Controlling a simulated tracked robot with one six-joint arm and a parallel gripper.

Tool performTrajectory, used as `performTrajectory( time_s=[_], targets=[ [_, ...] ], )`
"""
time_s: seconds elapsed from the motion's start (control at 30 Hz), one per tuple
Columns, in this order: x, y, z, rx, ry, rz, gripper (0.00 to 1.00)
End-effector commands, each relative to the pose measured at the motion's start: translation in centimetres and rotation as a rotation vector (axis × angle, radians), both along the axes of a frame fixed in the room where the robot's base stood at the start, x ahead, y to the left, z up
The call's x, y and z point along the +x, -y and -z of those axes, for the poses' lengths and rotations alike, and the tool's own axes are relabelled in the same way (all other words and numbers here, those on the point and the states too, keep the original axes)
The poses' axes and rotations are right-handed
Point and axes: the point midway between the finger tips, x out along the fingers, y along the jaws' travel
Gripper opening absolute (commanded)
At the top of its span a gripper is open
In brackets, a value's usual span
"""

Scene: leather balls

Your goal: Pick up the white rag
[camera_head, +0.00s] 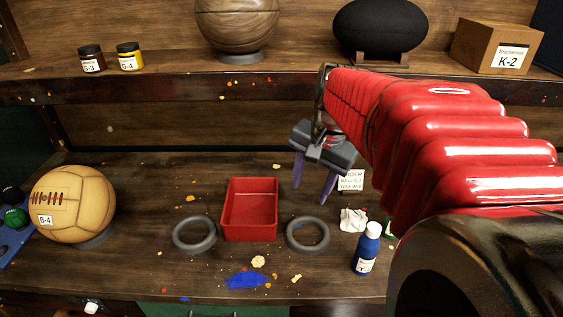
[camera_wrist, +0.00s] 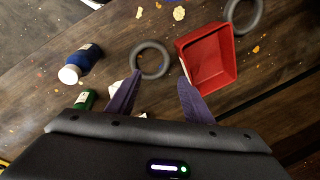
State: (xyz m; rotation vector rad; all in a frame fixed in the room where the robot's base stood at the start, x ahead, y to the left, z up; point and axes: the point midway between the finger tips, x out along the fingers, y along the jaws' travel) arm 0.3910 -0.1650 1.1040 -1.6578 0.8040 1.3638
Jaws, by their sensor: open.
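The white rag (camera_head: 353,219) lies crumpled on the bench, just left of the blue bottle and right of the right-hand grey ring. In the wrist view only a small white patch (camera_wrist: 114,88) of it shows, mostly hidden behind my left finger. My gripper (camera_head: 313,180) is open and empty above the bench, up and left of the rag in the head view. Its two purple fingers also show in the wrist view (camera_wrist: 160,80), spread apart with nothing between them.
A blue bottle (camera_head: 366,248) stands close to the rag, with a green bottle (camera_wrist: 84,100) near it. Two grey rings (camera_head: 308,233) flank a red tray (camera_head: 228,209). A small card (camera_head: 352,180) stands behind the rag. A tan ball (camera_head: 72,205) sits left. A shelf (camera_head: 180,88) runs above.

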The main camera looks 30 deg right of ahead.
Motion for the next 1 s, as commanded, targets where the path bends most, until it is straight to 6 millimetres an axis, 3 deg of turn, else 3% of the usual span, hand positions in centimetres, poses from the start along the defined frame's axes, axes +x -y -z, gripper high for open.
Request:
performTrajectory(
  time_s=[0.3,0.6,0.8,1.0],
  targets=[
    [1.3,9.8,2.0,0.160,-0.095,0.429,0.47],
    [0.2,18.9,4.9,0.305,-0.172,0.806,0.47],
    [-0.7,21.8,6.0,0.354,-0.198,0.929,0.47],
    [-0.7,22.0,6.1,0.360,-0.201,0.942,0.47]
  ],
)
